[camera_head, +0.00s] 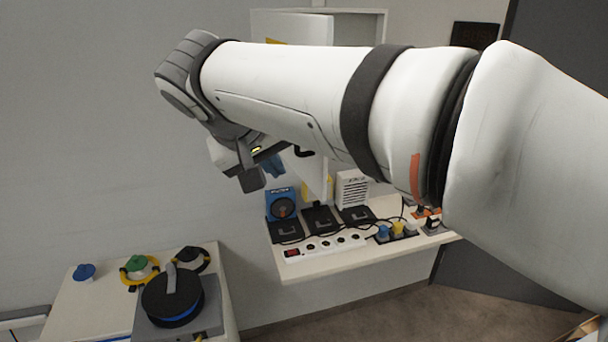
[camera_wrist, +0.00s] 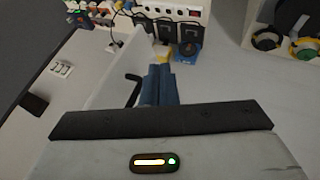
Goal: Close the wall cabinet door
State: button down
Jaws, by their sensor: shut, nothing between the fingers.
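The wall cabinet (camera_head: 360,24) is on the wall at top centre in the head view, mostly hidden behind my arm. Its white door (camera_head: 312,178) stands open, out from the cabinet; its lower part shows below my arm. The door also shows as a pale panel in the wrist view (camera_wrist: 108,78). A black handle (camera_head: 304,152) is on the door and shows left of my fingers in the wrist view (camera_wrist: 132,90). My gripper (camera_head: 273,166), with blue fingers (camera_wrist: 158,74), is shut and empty beside the door and handle. Whether it touches the door I cannot tell.
Below is a shelf (camera_head: 330,266) with a white power strip (camera_head: 325,245), black boxes, a blue device (camera_head: 282,203) and cables. At lower left a table (camera_head: 70,310) holds a cable reel (camera_head: 172,298) and coloured plugs. The wall left of my gripper is clear.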

jog(key=p, duration=0.2)
send_near(318, 192)
notch_tip(318, 192, down, 3)
jog(key=a, duration=0.3)
jog(key=shift+w+d+f+p, duration=0.1)
jog(key=shift+w+d+p, duration=0.1)
jog(key=shift+w+d, duration=0.35)
jog(key=shift+w+d+f+p, duration=0.1)
jog(key=shift+w+d+p, duration=0.15)
jog(key=shift+d, duration=0.6)
jog(key=shift+w+d+f+p, duration=0.15)
jog(key=shift+w+d, duration=0.25)
jog(key=shift+d, duration=0.35)
jog(key=shift+r, duration=0.1)
